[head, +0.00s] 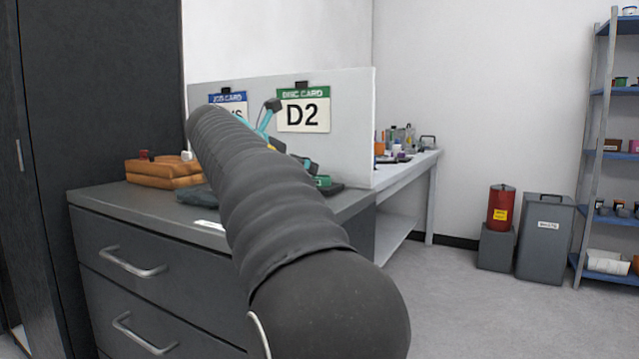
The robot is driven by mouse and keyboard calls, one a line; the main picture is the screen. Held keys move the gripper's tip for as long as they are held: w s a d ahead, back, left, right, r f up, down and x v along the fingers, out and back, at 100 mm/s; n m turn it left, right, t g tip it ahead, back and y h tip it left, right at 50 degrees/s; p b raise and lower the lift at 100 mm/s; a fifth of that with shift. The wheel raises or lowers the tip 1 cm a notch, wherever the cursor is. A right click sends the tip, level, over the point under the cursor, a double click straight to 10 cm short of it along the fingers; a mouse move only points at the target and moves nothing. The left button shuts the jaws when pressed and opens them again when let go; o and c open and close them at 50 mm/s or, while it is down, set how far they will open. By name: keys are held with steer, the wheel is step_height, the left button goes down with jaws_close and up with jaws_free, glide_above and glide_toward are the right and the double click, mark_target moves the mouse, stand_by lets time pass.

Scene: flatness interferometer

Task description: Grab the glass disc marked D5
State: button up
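No glass disc marked D5 can be made out in the head view. A white disc card (303,115) with a green header, clipped to the pale partition, reads "D2". My dark, ribbed arm sleeve crosses the middle of the view and hides much of the counter. Teal and black parts, probably the far end of my arm, show beyond the sleeve above the counter. My gripper cannot be clearly made out there, nor whether it is open or shut. A small green item (322,181) lies on a dark pad beside the sleeve.
A grey drawer counter (130,208) holds a brown-orange case (163,172). A job card (228,101) is partly hidden. Behind the partition (352,140) stands a white bench (408,170) with small items. A red can (501,208), grey bin (545,238) and shelf rack (592,150) stand right. Floor in front is clear.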

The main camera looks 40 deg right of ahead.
mark_target(318, 177)
steer(key=x, duration=0.3)
steer(key=shift+w+d+f, duration=0.2)
steer(key=shift+w+f, duration=0.1)
steer(key=shift+b+x, duration=0.6)
steer(key=shift+x, duration=2.45)
steer(key=shift+r, duration=0.15)
steer(key=c, duration=1.2)
